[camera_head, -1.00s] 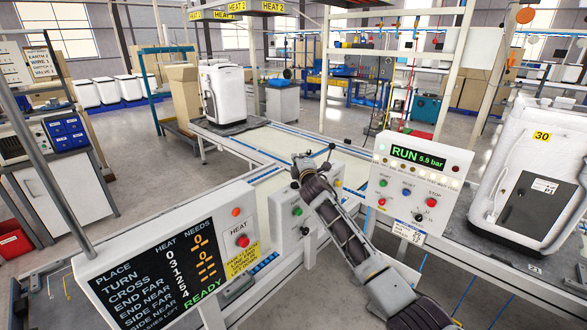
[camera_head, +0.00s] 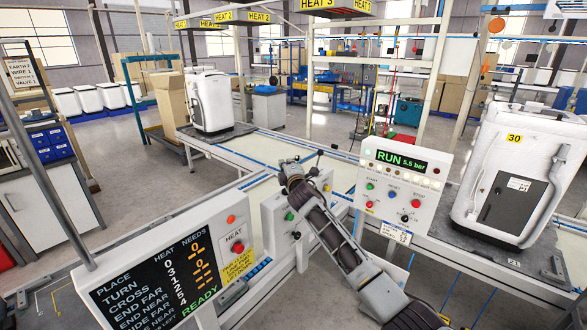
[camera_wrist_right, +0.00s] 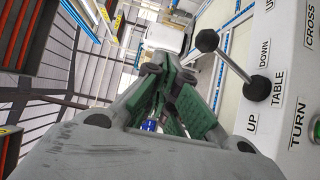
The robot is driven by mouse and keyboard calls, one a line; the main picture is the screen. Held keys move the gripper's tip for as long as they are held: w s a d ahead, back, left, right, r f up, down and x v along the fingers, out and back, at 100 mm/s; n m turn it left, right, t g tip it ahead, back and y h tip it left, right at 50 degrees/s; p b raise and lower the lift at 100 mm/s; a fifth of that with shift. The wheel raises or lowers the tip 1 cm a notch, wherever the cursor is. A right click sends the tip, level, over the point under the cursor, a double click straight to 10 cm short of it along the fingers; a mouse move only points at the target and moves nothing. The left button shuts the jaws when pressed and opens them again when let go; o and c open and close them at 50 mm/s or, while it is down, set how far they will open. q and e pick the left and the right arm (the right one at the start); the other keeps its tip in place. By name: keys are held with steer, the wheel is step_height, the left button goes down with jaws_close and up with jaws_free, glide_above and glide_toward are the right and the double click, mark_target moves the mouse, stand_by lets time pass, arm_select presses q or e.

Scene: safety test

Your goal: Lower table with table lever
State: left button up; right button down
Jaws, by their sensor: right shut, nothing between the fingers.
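The table lever (camera_wrist_right: 231,64) is a rod with a black ball knob, standing out from a white control panel (camera_wrist_right: 293,80). Labels UP, TABLE and DOWN sit beside its base in the right wrist view. Its knob also shows in the head view (camera_head: 320,153). My right gripper (camera_wrist_right: 160,68) is shut and empty, with green pads on its fingers. It is to the left of the lever in the wrist view, apart from the knob. In the head view the right gripper (camera_head: 287,168) is above the white panel, beside the lever. My left gripper is not in view.
A display board with READY (camera_head: 160,262) stands at the front left. A RUN 5.5 bar panel (camera_head: 405,170) stands to the right. A white unit marked 30 (camera_head: 515,175) is at far right; another white unit (camera_head: 210,100) stands at the back left.

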steer(key=s+d+r+b, duration=0.1)
steer(key=s+d+r, duration=0.1)
steer(key=s, duration=0.6)
steer(key=shift+r, duration=0.4)
stand_by(0.7)
